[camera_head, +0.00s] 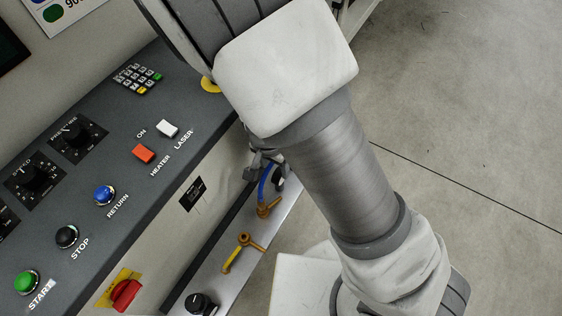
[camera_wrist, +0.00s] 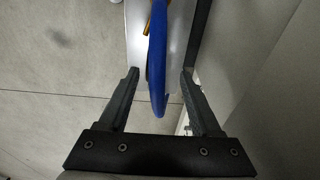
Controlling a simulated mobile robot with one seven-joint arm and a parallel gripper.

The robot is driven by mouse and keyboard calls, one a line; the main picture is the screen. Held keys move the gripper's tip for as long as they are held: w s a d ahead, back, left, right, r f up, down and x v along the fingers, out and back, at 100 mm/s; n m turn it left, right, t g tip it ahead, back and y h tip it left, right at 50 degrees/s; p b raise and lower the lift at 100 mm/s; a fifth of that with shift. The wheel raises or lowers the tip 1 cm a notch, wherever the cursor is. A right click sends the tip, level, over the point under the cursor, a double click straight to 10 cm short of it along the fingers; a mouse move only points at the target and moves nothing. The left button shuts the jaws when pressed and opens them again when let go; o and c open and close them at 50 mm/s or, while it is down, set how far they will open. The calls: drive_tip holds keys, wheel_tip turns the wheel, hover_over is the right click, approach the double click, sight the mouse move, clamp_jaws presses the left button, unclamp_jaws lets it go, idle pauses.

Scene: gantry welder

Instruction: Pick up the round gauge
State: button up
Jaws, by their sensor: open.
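I cannot make out a round gauge in either view; my arm covers part of the panel side in the head view. My gripper (camera_head: 265,172) is at the narrow ledge below the control panel, partly hidden by my arm. In the wrist view my gripper (camera_wrist: 160,74) is open, one finger on each side of a long blue handle-like part (camera_wrist: 158,60). I see a gap on both sides of it. The blue part (camera_head: 264,182) also shows in the head view, joined to a brass fitting (camera_head: 266,209).
A yellow-handled brass valve (camera_head: 240,252) and a black knob (camera_head: 199,303) sit farther down the metal ledge (camera_head: 222,275). The sloped control panel (camera_head: 115,165) with buttons is at left, with a red switch (camera_head: 125,294) below it. Open concrete floor (camera_head: 470,120) lies to the right.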

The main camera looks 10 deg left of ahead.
drive_tip(key=f+b, duration=0.2)
drive_tip(key=f, duration=0.1)
drive_tip(key=d+f+b, duration=0.1)
drive_tip(key=f, duration=0.1)
drive_tip(key=shift+w+d+f, duration=0.1)
drive_tip(key=shift+w+f, duration=0.05)
drive_tip(key=shift+w, duration=0.25)
drive_tip(key=shift+w+f, duration=0.1)
drive_tip(key=shift+f, duration=0.45)
clamp_jaws()
